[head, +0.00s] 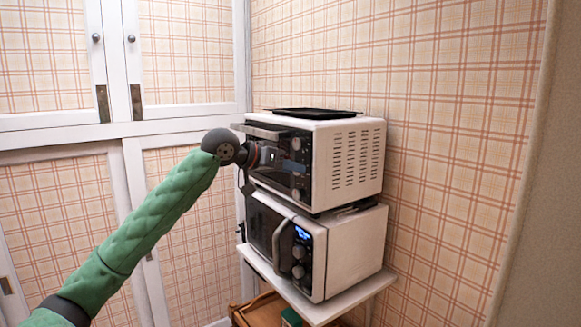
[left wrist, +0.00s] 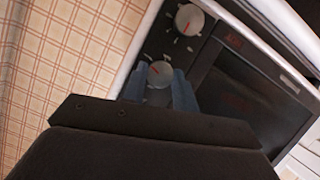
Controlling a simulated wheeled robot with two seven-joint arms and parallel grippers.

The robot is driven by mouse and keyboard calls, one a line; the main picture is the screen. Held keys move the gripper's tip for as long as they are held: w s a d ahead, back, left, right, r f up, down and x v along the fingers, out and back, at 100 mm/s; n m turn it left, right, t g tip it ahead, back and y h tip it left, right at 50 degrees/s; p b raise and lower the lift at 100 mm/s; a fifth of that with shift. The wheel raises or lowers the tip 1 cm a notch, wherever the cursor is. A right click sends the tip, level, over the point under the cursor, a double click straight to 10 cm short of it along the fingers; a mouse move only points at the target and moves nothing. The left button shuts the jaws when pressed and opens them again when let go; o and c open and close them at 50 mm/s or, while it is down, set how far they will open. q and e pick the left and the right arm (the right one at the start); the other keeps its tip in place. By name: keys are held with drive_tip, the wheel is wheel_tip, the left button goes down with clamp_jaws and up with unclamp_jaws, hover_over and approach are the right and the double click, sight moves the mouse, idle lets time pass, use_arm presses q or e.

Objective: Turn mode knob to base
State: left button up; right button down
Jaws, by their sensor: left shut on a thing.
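The white toaster oven (head: 347,165) stands on top of a microwave, its dark control panel facing left. My left gripper (head: 284,162) reaches its control panel from the left and hides part of it. In the left wrist view, a round grey knob (left wrist: 160,74) with a red pointer line sits between the blue fingers, which are shut on it. Another knob (left wrist: 187,18) with a red mark is beside it, apart from the fingers; its markings are too small to read. I cannot tell from the labels which is the mode knob. My right gripper is not in view.
The microwave (head: 345,250) with a lit blue display stands on a small white table (head: 350,298). A black tray (head: 305,113) lies on the toaster oven. White-framed plaid cupboard doors (head: 185,50) stand behind on the left. The plaid wall (head: 440,130) is close behind the appliances.

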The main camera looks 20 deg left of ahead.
use_arm(q)
drive_tip(key=shift+d+f+m+t+y, duration=0.15)
drive_tip(key=shift+m+y, duration=0.1)
drive_tip(key=shift+m, duration=0.15)
drive_tip(key=shift+f+m+t+y, duration=0.15)
drive_tip(key=shift+m+y, duration=0.1)
drive_tip(key=shift+m, duration=0.15)
drive_tip(key=o, duration=1)
drive_tip(key=shift+r, duration=0.15)
drive_tip(key=shift+c, duration=0.2)
drive_tip(key=b+v, duration=0.2)
drive_tip(key=v, duration=0.6)
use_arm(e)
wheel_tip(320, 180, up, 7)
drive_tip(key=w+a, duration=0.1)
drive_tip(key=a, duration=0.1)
